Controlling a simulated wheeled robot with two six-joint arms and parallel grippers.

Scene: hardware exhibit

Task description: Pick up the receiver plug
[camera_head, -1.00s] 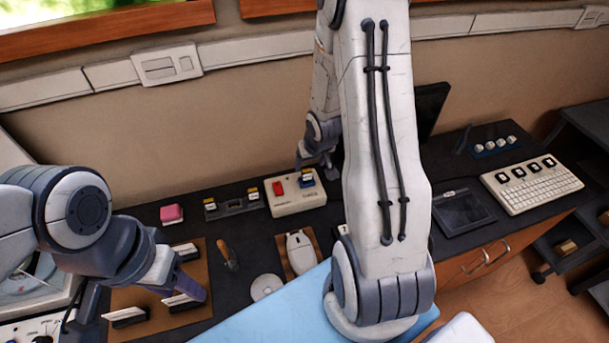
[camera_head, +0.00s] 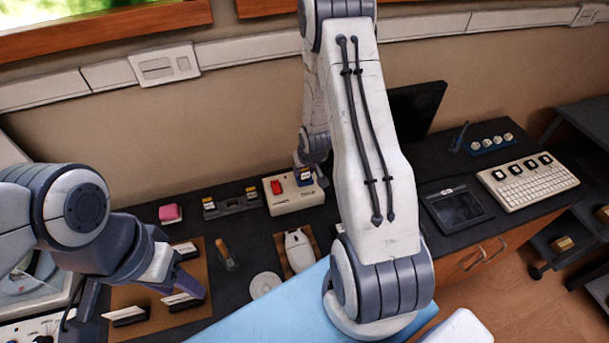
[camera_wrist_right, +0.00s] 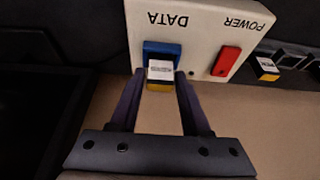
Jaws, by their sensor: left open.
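The receiver plug (camera_wrist_right: 160,73), a small block with a white label and a yellow end, is at the blue DATA socket (camera_wrist_right: 153,49) of the off-white box (camera_wrist_right: 196,22) in the right wrist view. My right gripper (camera_wrist_right: 160,76) is open, with one finger on each side of the plug and a narrow gap showing at each side. In the head view the box (camera_head: 292,197) stands by the wall, and my right arm partly covers its right end. My left gripper (camera_head: 186,285) is open over the brown board at the left, away from the box.
A red POWER switch (camera_wrist_right: 226,61) is on the box beside the socket. A dark strip with yellow-ended plugs (camera_head: 230,205) and a pink block (camera_head: 170,213) stand left of it. A white mouse (camera_head: 299,250) lies in front. A keyboard (camera_head: 528,182) and tablet (camera_head: 458,207) are at the right.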

